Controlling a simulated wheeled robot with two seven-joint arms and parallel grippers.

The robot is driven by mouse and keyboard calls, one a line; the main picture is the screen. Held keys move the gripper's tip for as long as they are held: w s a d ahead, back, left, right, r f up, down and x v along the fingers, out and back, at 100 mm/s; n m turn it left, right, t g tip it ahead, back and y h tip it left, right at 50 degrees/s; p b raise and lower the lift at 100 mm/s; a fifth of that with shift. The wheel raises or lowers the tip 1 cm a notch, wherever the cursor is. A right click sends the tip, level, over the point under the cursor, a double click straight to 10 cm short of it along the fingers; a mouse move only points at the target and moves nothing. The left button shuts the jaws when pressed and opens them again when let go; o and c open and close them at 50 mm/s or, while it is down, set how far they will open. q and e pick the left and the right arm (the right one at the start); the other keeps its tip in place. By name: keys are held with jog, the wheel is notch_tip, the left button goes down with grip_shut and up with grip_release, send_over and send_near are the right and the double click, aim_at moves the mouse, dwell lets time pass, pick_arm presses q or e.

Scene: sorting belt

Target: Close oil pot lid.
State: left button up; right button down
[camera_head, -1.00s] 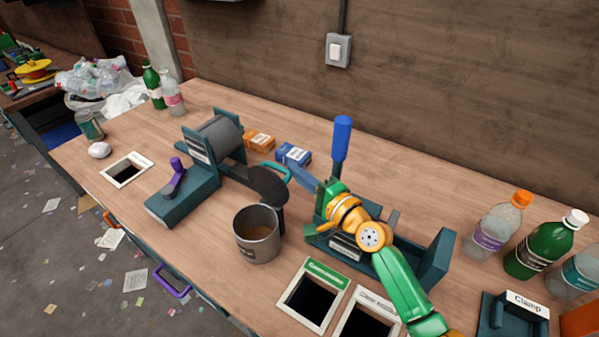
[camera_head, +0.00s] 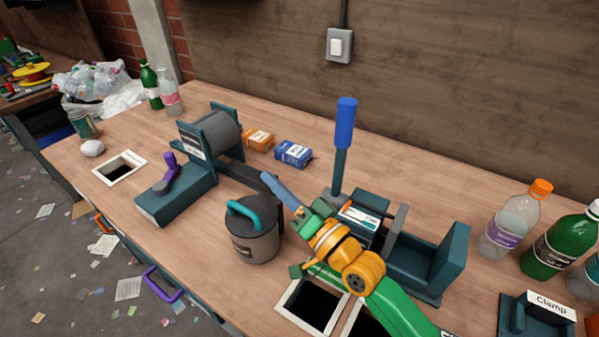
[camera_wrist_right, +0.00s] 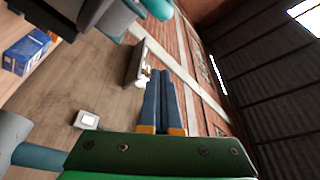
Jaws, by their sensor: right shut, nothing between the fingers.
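The oil pot (camera_head: 255,246) is a grey metal can on the bench, left of my right arm. Its dark lid (camera_head: 262,213) lies down over the mouth, with a teal handle (camera_head: 240,207) on top. The contents are hidden. Any small gap under the lid is too small to tell. My right gripper (camera_head: 269,181) is shut and empty, its blue fingers just behind and right of the lid, by the dark hinge post; I cannot tell whether they touch it. The shut fingers also show in the right wrist view (camera_wrist_right: 164,100). My left gripper is not in view.
A press with a blue-handled lever (camera_head: 344,130) stands right of the pot. A roller machine (camera_head: 212,135) stands to the left. Orange (camera_head: 258,139) and blue boxes (camera_head: 293,153) lie behind. Square bench openings are in front, bottles at the right.

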aim_at(263, 231)
jog(key=n+b, duration=0.1)
jog(key=s+a+f+n+y+b, duration=0.1)
jog(key=n, duration=0.1)
jog(key=s+f+n+b, duration=0.1)
jog(key=shift+a+n+y, duration=0.3)
jog(key=shift+s+a+f+n+g+y+b, duration=0.25)
jog(key=shift+n+b, duration=0.3)
jog(key=shift+n, duration=0.3)
jog(key=shift+s+a+f+n+g+y+b, duration=0.15)
jog(key=shift+s+f+n+g+y+b, duration=0.2)
jog(key=shift+n+b, duration=0.35)
jog(key=shift+s+a+f+n+g+y+b, duration=0.25)
jog(key=shift+n+b, duration=0.2)
jog(key=shift+n, duration=0.5)
jog(key=shift+s+d, duration=0.1)
